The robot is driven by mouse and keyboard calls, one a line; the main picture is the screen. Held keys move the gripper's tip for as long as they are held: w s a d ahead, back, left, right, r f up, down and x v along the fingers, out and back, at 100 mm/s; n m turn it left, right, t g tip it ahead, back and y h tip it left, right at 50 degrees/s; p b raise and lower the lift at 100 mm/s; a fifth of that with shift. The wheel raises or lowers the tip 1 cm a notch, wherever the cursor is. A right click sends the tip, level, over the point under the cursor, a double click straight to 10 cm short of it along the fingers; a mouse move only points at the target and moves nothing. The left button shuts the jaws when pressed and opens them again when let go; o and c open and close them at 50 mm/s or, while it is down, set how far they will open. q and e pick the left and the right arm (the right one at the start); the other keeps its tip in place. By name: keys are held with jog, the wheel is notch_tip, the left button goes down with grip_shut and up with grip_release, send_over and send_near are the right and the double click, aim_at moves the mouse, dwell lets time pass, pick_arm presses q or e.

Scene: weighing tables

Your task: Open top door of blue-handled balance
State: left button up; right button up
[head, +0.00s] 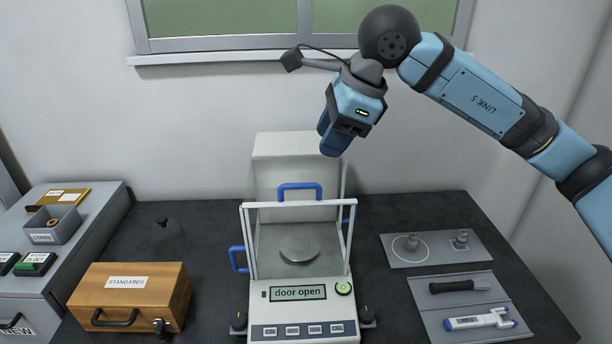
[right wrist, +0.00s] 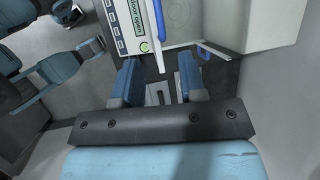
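The balance (head: 299,313) stands mid-table, its display reading "door open". A blue top handle (head: 300,187) sits at the upper front edge of its glass chamber; I cannot tell how far the top door is slid. Other blue handles are at the left side (head: 236,259) and right side (head: 347,217). In the right wrist view, the top handle (right wrist: 158,18) and right-side handle (right wrist: 212,51) show beyond the fingers. My right gripper (head: 333,137) hangs above and right of the top handle, apart from it. Its fingers (right wrist: 159,82) are spread and empty. My left gripper is not identifiable.
A wooden STANDARDS box (head: 130,297) is left of the balance. A grey mat (head: 462,268) with small weights and a tray (head: 476,276) with tools lie right. A grey cabinet (head: 88,238) stands far left. The wall and window (head: 230,45) are behind.

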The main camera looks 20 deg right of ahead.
aim_at(306, 186)
jog(key=p+x, duration=0.1)
jog(key=x, duration=0.9)
grip_shut()
